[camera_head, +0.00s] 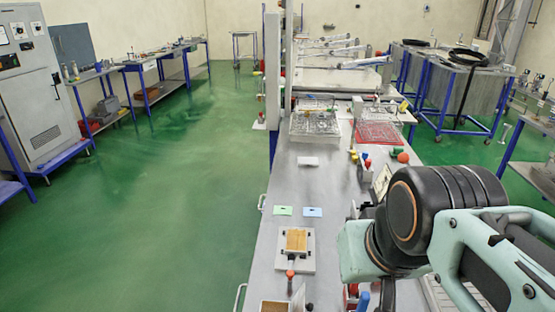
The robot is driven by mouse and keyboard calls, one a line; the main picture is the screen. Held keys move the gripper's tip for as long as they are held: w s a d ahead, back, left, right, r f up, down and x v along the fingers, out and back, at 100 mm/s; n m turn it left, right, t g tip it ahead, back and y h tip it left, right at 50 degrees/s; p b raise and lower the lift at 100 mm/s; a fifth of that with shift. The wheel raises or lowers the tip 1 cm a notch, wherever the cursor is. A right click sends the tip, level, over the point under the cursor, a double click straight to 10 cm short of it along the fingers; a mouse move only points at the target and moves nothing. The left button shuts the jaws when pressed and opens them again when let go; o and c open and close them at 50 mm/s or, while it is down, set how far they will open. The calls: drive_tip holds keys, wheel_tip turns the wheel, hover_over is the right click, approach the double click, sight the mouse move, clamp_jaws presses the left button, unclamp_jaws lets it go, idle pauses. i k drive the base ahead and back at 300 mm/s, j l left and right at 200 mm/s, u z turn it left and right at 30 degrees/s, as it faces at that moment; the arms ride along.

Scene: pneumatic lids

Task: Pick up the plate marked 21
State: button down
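No number 21 can be read in the head view. Small flat pieces lie on the grey bench (262,235): a light green plate (283,210), a light blue plate (313,211) beside it, and a white plate (308,161) farther back. Any markings on them are too small to read. A pale panel (381,180) with a dark mark stands partly behind my arm; I cannot tell what it shows. My arm fills the lower right and hides part of the bench. My gripper is not visible.
A white fixture with a wooden block (296,241) sits on the near bench. Wire racks (315,122), a red rack (378,134) and coloured knobs (403,157) stand farther back. Green floor (170,210) is open to the left. A grey control cabinet (40,95) stands far left.

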sight(296, 240)
drive_tip(key=l+z, duration=0.85)
drive_tip(key=k+l, duration=0.1)
drive_tip(key=l, duration=0.2)
drive_tip(key=k+l+z, duration=0.1)
drive_tip(key=l, duration=0.2)
drive_tip(key=i+j, duration=0.1)
drive_tip(key=j, duration=0.3)
drive_tip(key=i+j+u, duration=0.1)
drive_tip(key=j, duration=0.25)
